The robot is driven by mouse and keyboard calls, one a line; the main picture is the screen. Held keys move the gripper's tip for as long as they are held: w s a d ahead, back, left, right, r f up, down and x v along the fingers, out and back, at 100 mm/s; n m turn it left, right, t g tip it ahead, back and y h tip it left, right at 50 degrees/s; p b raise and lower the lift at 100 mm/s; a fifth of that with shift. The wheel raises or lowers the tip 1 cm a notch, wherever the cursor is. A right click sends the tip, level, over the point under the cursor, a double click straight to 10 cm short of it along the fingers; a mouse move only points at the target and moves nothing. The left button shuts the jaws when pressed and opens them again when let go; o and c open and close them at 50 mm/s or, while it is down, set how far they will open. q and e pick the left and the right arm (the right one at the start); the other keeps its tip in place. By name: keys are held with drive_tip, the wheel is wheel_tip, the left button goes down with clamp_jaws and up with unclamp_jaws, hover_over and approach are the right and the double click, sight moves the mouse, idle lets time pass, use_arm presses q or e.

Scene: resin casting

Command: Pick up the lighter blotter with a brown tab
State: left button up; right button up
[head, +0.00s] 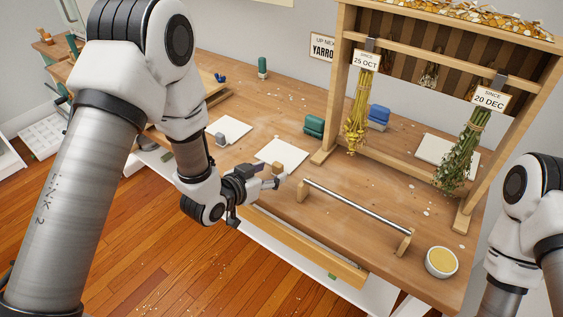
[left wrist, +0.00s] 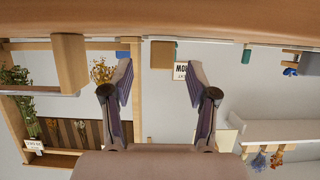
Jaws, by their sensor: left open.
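A flat white blotter (head: 281,151) lies on the bench with a brown block-like tab (head: 277,168) at its front edge. A second white blotter (head: 232,129) lies to its left with a grey tab (head: 220,139). My left gripper (head: 269,177) is open and empty at the bench's front edge, just in front of the brown tab.
A metal rod (head: 355,210) on wooden supports stands right of my left gripper. A bowl of yellow material (head: 441,262) is at the front right. A wooden rack (head: 334,110) with hanging dried bunches and green blocks (head: 314,126) stand behind. Another white sheet (head: 440,151) lies under the rack.

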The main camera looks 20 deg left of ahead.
sight(275, 168)
use_arm(q)
drive_tip(key=x, duration=0.4)
drive_tip(key=shift+w, duration=0.2)
drive_tip(key=shift+a, duration=0.1)
clamp_jaws()
